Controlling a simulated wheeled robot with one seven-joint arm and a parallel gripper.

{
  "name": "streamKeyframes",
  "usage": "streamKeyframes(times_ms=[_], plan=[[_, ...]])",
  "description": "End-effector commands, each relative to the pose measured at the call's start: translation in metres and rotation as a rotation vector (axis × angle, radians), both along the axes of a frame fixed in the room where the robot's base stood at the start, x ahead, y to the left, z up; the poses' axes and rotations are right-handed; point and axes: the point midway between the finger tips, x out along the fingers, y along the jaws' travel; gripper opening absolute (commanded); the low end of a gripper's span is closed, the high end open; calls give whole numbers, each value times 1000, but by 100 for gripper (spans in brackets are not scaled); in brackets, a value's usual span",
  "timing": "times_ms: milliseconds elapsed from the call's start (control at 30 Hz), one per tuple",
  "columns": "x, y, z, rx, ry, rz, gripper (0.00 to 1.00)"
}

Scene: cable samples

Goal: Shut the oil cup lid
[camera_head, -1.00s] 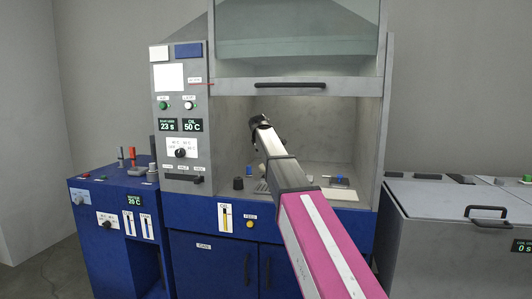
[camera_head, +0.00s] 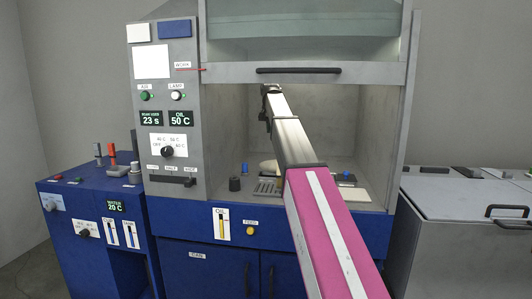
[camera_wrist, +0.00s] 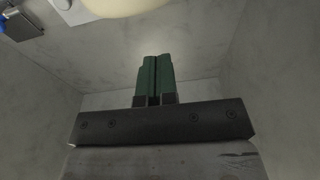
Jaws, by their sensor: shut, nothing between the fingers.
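My gripper (camera_wrist: 156,80) shows in the wrist view with its green fingers together and nothing between them. In the head view its dark end (camera_head: 266,104) is in the hood opening, just under the sash handle and well above the work floor. A cream round thing (camera_wrist: 127,5) shows at the top edge of the wrist view, apart from the fingers. In the head view a pale round thing (camera_head: 267,168) on the hood floor is partly hidden by my arm. I cannot tell which part is the oil cup or its lid.
The raised glass sash with its black handle (camera_head: 298,71) hangs over the opening. A black knob-like piece (camera_head: 234,184), a slotted grate (camera_head: 266,187) and a pale tray (camera_head: 356,194) sit near the hood's front edge. A control panel (camera_head: 163,110) stands left.

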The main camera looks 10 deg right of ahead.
Motion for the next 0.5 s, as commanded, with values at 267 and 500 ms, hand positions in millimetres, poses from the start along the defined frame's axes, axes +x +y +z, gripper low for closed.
streamKeyframes(times_ms=[267,500], plan=[[4,-1,-32,2,3,-6,0],[11,-2,-76,2,3,-4,0]])
